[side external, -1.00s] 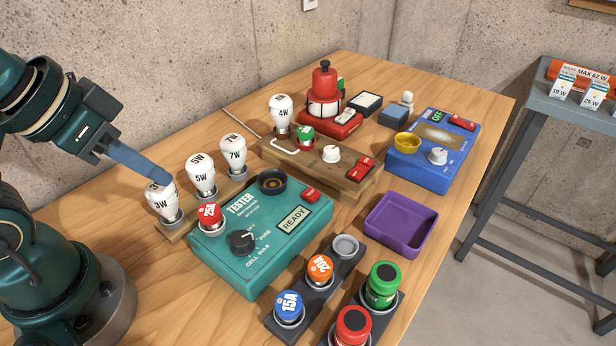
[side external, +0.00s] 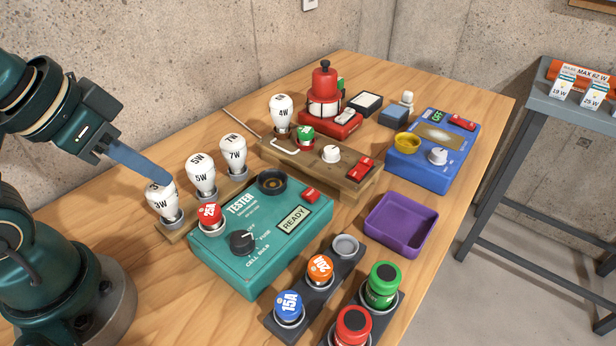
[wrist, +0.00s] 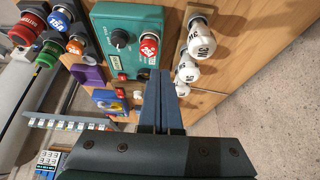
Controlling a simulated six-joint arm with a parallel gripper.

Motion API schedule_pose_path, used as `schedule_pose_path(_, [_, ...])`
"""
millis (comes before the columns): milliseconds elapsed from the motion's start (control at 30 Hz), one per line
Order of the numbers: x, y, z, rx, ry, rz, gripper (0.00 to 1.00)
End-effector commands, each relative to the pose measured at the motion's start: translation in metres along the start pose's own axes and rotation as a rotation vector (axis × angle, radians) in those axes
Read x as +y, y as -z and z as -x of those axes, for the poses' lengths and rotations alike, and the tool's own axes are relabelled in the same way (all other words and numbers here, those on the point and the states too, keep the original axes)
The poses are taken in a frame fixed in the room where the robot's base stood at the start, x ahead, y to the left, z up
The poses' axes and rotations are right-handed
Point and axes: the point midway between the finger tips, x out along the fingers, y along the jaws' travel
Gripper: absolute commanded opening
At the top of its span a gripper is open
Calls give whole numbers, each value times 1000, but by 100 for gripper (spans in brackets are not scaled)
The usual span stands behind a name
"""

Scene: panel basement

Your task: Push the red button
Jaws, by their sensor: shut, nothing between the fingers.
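Several red buttons or switches are in the side view: one on the teal tester's right corner (side external: 311,194), one on the wooden lamp base (side external: 360,168) and one on the blue box (side external: 462,122). The teal tester (side external: 215,248) has a black knob and a display reading READY. My gripper (side external: 166,179) has blue fingers, shut and empty, at the left by the top of the 3W bulb (side external: 161,203). I cannot tell whether they touch. In the wrist view my shut fingers (wrist: 163,75) point between the tester (wrist: 105,22) and the bulbs.
A purple tray (side external: 372,240) lies to the right. Dark holders with fuses (side external: 289,304) and batteries (side external: 382,280) stand in front. Bare table lies at the right edge.

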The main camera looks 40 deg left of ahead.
Motion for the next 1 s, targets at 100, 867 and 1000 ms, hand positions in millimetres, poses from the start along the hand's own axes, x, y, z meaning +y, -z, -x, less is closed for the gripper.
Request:
schedule_pose_path(100, [0,0,0,0,0,0,0])
schedule_pose_path(867, [-26,99,0,33,290,-1105,0])
schedule_pose_path(1000, [-10,132,-12,16,358,-1439,0])
